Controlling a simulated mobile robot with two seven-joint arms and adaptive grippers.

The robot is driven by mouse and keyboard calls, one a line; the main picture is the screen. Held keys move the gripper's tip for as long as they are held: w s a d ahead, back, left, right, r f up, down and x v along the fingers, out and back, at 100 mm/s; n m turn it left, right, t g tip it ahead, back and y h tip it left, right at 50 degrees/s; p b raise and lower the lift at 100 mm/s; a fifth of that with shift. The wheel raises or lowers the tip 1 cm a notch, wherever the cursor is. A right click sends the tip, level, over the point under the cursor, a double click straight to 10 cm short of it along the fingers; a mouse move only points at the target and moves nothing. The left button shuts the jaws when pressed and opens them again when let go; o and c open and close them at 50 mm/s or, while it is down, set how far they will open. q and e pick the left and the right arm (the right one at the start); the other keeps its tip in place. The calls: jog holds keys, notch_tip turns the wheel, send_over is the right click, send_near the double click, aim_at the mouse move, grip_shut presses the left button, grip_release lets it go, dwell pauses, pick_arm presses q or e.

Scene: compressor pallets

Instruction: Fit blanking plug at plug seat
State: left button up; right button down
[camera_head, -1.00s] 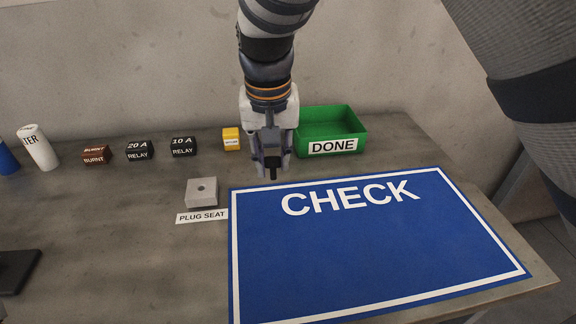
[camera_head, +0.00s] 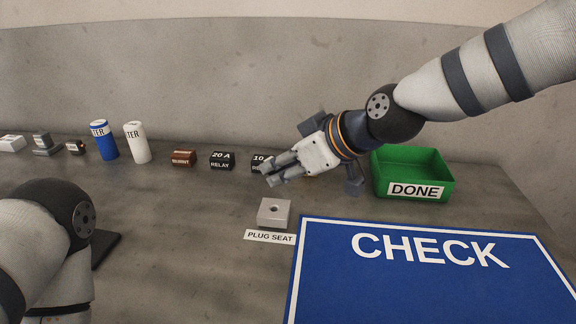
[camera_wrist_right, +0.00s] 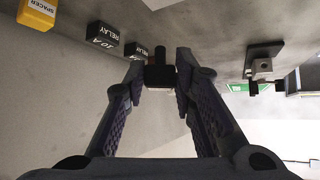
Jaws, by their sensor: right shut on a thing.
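The plug seat (camera_head: 274,212) is a grey block with a round hole in its top, standing behind its white PLUG SEAT label (camera_head: 270,237) in the head view. My right gripper (camera_head: 271,175) is above and behind the seat, tilted, with its fingers pointing left. In the right wrist view, it (camera_wrist_right: 161,78) is shut on a small black piece, which I take to be the blanking plug (camera_wrist_right: 160,73). The plug is apart from the seat and cannot be made out in the head view. My left arm shows at lower left, its gripper out of view.
A blue CHECK mat (camera_head: 430,285) lies right of the seat. A green DONE bin (camera_head: 413,175) stands behind it. Black relays (camera_head: 222,160), a brown burnt block (camera_head: 184,158), and white (camera_head: 137,143) and blue (camera_head: 103,140) filters stand along the back. Table left of the seat is clear.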

notch_tip(320, 180, down, 6)
jog(key=shift+r+b, duration=0.1)
jog(key=shift+b, duration=0.2)
pick_arm(q)
jog(key=shift+s+f, duration=0.4)
jog(key=shift+w+r, duration=0.15)
pick_arm(e)
jog(key=shift+r, duration=0.1)
dwell(0.7)
pick_arm(q)
jog(key=shift+w+r, duration=0.1)
jog(key=shift+w+r+p, duration=0.15)
jog(key=shift+p, duration=0.15)
dwell(0.3)
jog(key=shift+s+f, duration=0.25)
pick_arm(e)
jog(key=shift+f, duration=1.1)
jog(key=c, duration=1.2)
grip_release()
jog(key=shift+s, duration=0.1)
jog(key=shift+c, duration=0.2)
